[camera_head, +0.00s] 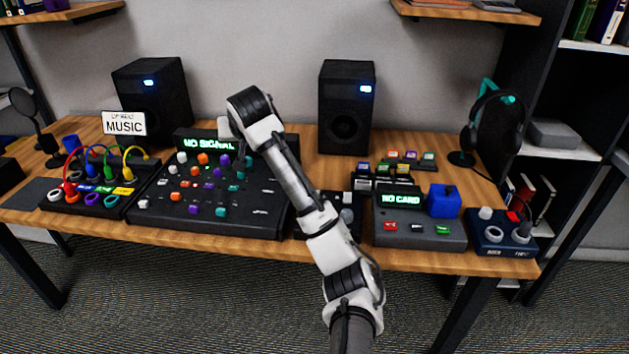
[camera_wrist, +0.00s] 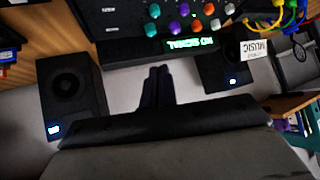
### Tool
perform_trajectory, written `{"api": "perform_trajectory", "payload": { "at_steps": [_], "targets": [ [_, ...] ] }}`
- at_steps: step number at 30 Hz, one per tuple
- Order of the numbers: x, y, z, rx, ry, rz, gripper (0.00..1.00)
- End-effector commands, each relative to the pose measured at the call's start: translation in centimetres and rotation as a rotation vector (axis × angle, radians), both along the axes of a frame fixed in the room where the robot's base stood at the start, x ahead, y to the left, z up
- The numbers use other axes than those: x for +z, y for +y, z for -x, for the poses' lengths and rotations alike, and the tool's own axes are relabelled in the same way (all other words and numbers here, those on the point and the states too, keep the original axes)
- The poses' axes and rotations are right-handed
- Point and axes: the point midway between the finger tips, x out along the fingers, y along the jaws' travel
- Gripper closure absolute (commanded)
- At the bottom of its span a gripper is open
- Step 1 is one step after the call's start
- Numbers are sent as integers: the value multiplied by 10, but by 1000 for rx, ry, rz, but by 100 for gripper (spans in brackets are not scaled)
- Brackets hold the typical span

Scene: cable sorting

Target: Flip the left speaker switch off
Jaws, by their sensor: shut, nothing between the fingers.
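The left speaker (camera_head: 152,100) is a black box at the back left of the desk, its blue light lit. It also shows at the right of the wrist view (camera_wrist: 222,72), which is turned over. No switch can be made out on it. The right speaker (camera_head: 347,107) stands right of the arm, also with a blue light, and shows at the left of the wrist view (camera_wrist: 72,92). My gripper (camera_wrist: 157,72) is shut and empty, its dark fingers together over the gap between the speakers. In the head view it is mostly hidden by my arm.
A mixer (camera_head: 210,205) with coloured knobs and a "NO SIGNAL" display lies below my arm. A MUSIC sign (camera_head: 124,123) and patch cables stand in front of the left speaker. A card device (camera_head: 420,232) and headphones (camera_head: 490,120) are at right. Shelves (camera_head: 466,12) hang above.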

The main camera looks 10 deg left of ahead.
Motion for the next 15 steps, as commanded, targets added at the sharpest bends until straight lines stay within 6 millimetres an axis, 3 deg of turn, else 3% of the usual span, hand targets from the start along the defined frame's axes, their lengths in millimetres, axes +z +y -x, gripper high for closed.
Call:
{"api": "perform_trajectory", "payload": {
  "at_steps": [1,6,10,15],
  "targets": [
    [-3,-34,-10,-72,81,42,100],
    [-16,-119,-15,-258,313,139,100],
    [-19,-155,-11,-338,415,178,100],
    [-20,-171,-7,-372,462,196,100]
  ]
}}
